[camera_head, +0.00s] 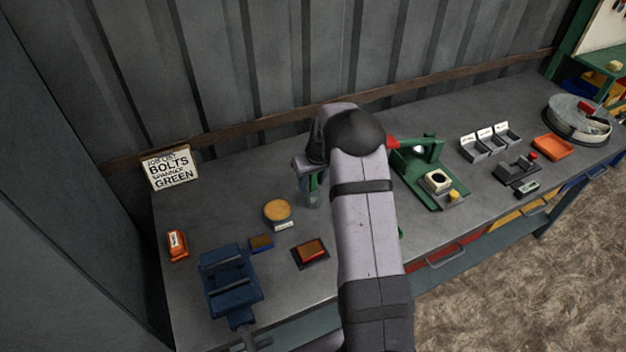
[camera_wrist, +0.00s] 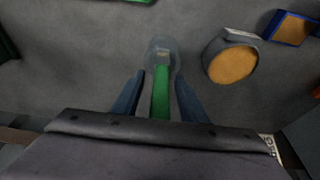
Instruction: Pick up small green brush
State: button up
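The small green brush (camera_wrist: 160,92) stands in a clear glass-like holder (camera_wrist: 160,55) in the wrist view, its green handle between my two dark blue fingers. The handle also shows in the head view (camera_head: 313,182), partly hidden by my wrist, above the clear holder (camera_head: 312,200) on the bench. My gripper (camera_wrist: 160,84) is around the handle, with one finger on each side. A gap seems to show between each finger and the handle, so the fingers look open. The brush's lower part is hard to make out.
A round tin with a tan top (camera_head: 278,211) stands near the holder. A blue vise (camera_head: 230,280), a red-brown pad (camera_head: 310,252) and an orange block (camera_head: 177,244) lie left. A green press (camera_head: 430,175) stands right of my arm. The wall is close behind.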

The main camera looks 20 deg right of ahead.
grip_shut()
notch_tip(320, 180, up, 10)
jog(key=b, duration=0.3)
jog(key=shift+b, duration=0.3)
